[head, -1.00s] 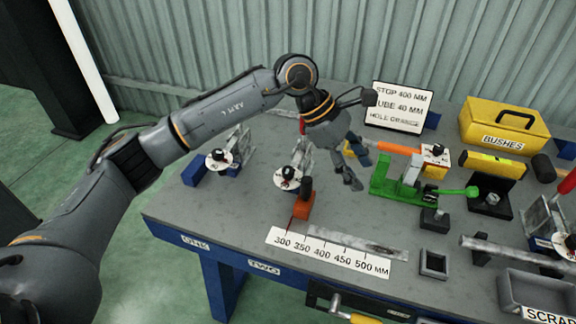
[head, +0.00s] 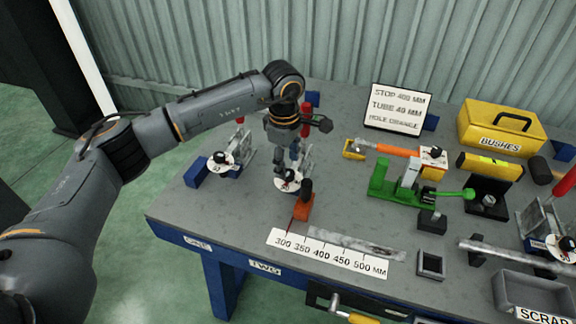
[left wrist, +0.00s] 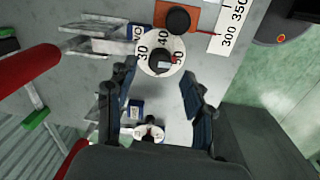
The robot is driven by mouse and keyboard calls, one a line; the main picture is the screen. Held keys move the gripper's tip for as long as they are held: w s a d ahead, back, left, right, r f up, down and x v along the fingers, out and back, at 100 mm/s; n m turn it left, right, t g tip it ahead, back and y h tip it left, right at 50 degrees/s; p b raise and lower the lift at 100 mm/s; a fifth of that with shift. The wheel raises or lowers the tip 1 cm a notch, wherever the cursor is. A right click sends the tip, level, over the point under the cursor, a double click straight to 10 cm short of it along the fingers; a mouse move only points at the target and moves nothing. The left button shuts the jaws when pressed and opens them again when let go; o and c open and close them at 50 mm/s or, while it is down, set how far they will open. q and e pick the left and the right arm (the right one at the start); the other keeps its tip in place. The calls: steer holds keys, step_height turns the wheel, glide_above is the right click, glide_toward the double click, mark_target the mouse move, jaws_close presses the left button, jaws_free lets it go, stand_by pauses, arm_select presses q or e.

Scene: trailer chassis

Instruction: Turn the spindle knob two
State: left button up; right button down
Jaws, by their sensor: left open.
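Spindle knob two is a small black knob (left wrist: 160,62) on a round white dial (head: 288,181) with printed numbers. In the left wrist view a red and white mark shows on the knob, and a partly hidden label ending in "WO" lies beside the dial. My left gripper (left wrist: 157,78) is open above the dial, its fingertips on either side of the knob in that view. In the head view the gripper (head: 284,160) points down over the dial and partly hides the knob. My right gripper is out of view.
Another dial with a black knob (head: 218,162) stands to the left. A red handle (left wrist: 28,72) rises close beside my gripper. An orange block (head: 301,209) and a length scale (head: 328,252) lie in front. A green clamp (head: 400,183) stands to the right.

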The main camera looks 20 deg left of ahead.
mark_target(288, 172)
arm_select(q)
steer(key=shift+w+f, duration=0.1)
steer(key=shift+f, duration=1.55)
jaws_close()
